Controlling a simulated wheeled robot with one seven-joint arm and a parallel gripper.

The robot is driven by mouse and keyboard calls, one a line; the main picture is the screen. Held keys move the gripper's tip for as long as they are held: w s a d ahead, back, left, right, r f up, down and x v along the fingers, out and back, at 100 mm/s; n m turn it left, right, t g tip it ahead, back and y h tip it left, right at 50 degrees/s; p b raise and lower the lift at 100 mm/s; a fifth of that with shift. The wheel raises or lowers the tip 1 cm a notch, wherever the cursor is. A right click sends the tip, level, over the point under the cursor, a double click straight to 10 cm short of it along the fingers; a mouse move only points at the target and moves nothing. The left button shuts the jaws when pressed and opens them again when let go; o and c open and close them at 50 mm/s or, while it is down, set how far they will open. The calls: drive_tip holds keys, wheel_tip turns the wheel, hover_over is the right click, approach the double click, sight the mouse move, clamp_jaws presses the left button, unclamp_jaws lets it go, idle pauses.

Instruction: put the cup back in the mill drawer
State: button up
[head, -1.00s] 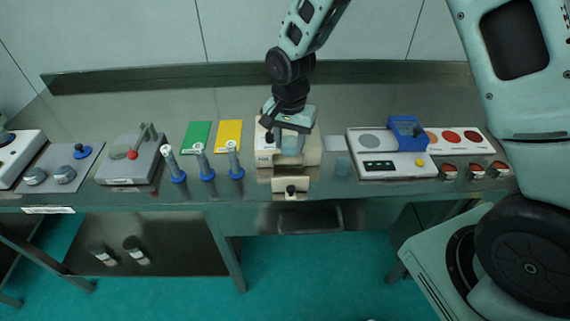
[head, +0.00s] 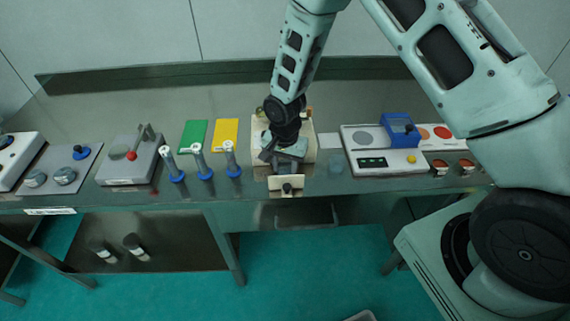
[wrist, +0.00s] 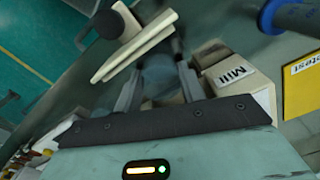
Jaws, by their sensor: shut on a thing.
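The cream mill (head: 308,140) stands on the bench; its "Mill" label shows in the wrist view (wrist: 232,75). Its drawer is pulled out toward the front, with a cream front plate (head: 287,194) and a dark knob (wrist: 112,22). My gripper (wrist: 157,86) is shut on the translucent bluish cup (wrist: 158,72), held between the fingers just behind the drawer's front plate. In the head view my gripper (head: 283,158) is low over the open drawer and hides the cup. I cannot tell whether the cup touches the drawer floor.
Several blue-based tools (head: 203,172) stand left of the mill, with green (head: 194,134) and yellow (head: 226,134) cards behind. A white device with a blue part (head: 400,129) is to the right. A faint translucent item (head: 335,168) lies between it and the mill.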

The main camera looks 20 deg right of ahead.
drive_tip(key=shift+f, duration=0.1)
drive_tip(key=o, duration=1.1)
drive_tip(key=shift+c, duration=0.2)
wheel_tip(320, 180, up, 12)
drive_tip(key=b, duration=0.4)
drive_tip(key=s+a+r+n, duration=0.3)
drive_tip(key=s+a+r, duration=0.1)
drive_tip(key=s+r, duration=0.1)
drive_tip(key=s+a+r+n, duration=0.1)
drive_tip(key=s+r+n, duration=0.2)
drive_tip(key=s+n, duration=0.3)
drive_tip(key=s+a+r+n, duration=0.1)
drive_tip(key=s+r+n, duration=0.2)
drive_tip(key=s+n, duration=0.4)
drive_tip(key=s, duration=0.8)
drive_tip(key=shift+s+r+y, duration=0.25)
drive_tip(key=shift+s+y, duration=0.05)
drive_tip(key=shift+s, duration=0.05)
